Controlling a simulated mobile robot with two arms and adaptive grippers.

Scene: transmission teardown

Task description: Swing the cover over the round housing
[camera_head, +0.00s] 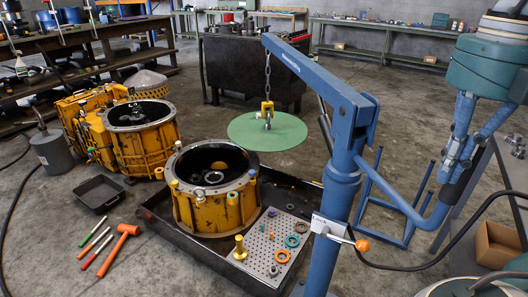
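The green round cover (252,133) hangs level from a chain and hook (267,108) under the boom of a blue crane (320,82). The round yellow housing (213,210) stands open-topped in a black tray (160,222). In the picture the cover is above and right of the housing's opening, apart from it. My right gripper (453,160) is at the right, at the upper end of the crane's blue push handle (432,217). Its fingers appear closed around the bar, with the contact partly hidden. My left gripper is not in view.
A second yellow housing (145,137) stands behind at the left. A perforated plate (262,250) with rings and small parts lies at the tray's front right. An orange mallet (120,240) and tools lie on the floor at left. A dark cabinet (250,70) stands behind.

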